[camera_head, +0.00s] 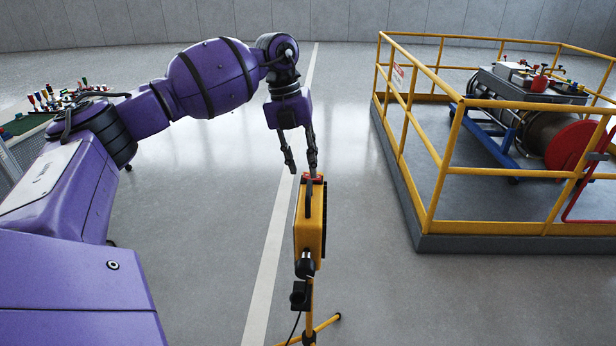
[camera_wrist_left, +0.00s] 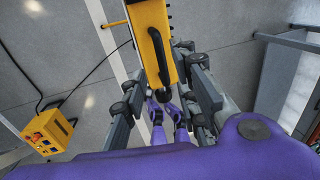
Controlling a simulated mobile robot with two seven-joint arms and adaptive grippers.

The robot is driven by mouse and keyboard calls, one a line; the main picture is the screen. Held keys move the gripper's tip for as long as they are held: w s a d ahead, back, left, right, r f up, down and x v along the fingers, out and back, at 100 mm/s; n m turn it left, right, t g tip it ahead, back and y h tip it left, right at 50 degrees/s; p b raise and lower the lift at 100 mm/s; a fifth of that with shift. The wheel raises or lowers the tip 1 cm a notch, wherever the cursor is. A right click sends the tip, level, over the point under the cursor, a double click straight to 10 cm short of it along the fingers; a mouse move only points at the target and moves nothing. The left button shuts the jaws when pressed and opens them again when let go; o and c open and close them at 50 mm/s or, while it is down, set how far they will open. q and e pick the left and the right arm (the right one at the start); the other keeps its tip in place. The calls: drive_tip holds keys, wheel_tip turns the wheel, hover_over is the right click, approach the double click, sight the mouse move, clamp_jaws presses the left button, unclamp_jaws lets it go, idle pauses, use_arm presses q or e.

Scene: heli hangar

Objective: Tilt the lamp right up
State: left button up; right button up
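The lamp (camera_head: 311,228) is a yellow, flat-bodied work light on a yellow tripod (camera_head: 322,327), with a black joint (camera_head: 305,266) under its head. In the head view its head is seen nearly edge-on, and its face cannot be made out. My left gripper (camera_head: 301,172) points down at the lamp's top edge, its fingers apart. One finger overlaps the lamp's top in the picture; contact cannot be told. In the left wrist view the lamp's yellow body (camera_wrist_left: 152,35) reaches between the spread fingers of my left gripper (camera_wrist_left: 150,62). My right gripper is not in view.
A yellow-railed platform (camera_head: 432,243) with machinery stands at the right. A bench (camera_head: 28,124) with small coloured items is at the far left. In the left wrist view a yellow box (camera_wrist_left: 47,136) with cables lies on the floor. The floor around the lamp is mostly clear.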

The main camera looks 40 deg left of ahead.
sight(308, 185)
use_arm(q)
drive_tip(key=f, duration=0.2)
drive_tip(key=w+f, duration=0.1)
drive_tip(key=f, duration=0.1)
drive_tip(key=shift+d+f, duration=0.1)
drive_tip(key=shift+d, duration=0.15)
drive_tip(key=shift+d+f, duration=0.1)
drive_tip(key=shift+f, duration=0.4)
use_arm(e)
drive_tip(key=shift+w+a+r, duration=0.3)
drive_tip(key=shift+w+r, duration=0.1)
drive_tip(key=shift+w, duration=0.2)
use_arm(q)
clamp_jaws()
